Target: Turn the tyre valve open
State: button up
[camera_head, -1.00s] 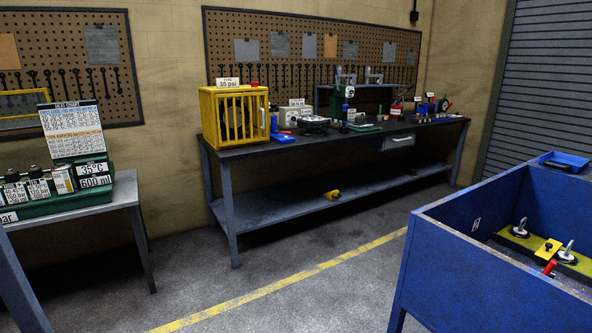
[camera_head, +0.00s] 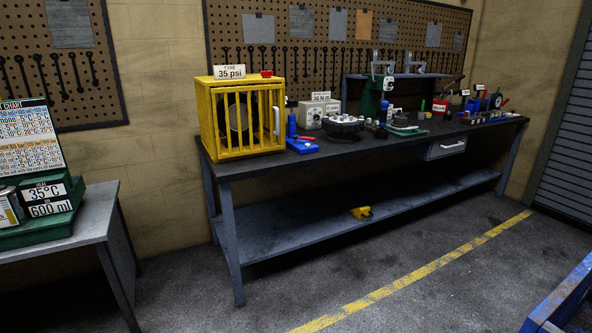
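A yellow barred cage (camera_head: 243,116) stands on the left end of the dark workbench. A dark round tyre (camera_head: 238,118) shows behind its bars. A sign reading "TYRE 35 psi" (camera_head: 230,72) stands on top of the cage. A small red part (camera_head: 267,73) sits on the cage top right of the sign; I cannot tell whether it is the tyre valve. A white handle (camera_head: 277,120) is on the cage's right front edge. My gripper is not in view.
The workbench (camera_head: 236,166) carries several tools right of the cage, including a blue jack-like tool (camera_head: 300,144). A table with a green case (camera_head: 40,226) is at left. A blue bin edge (camera_head: 562,300) is at lower right. The floor in front is clear.

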aim_at(295, 138)
jog(key=i, duration=2)
jog(key=i+l+u, duration=0.1)
jog(key=i, duration=0.9)
jog(key=i+l, duration=0.1)
jog(key=i, duration=0.9)
jog(key=i+u, duration=0.1)
jog(key=u, duration=0.35)
jog(key=i+u, duration=0.15)
jog(key=u, duration=0.3)
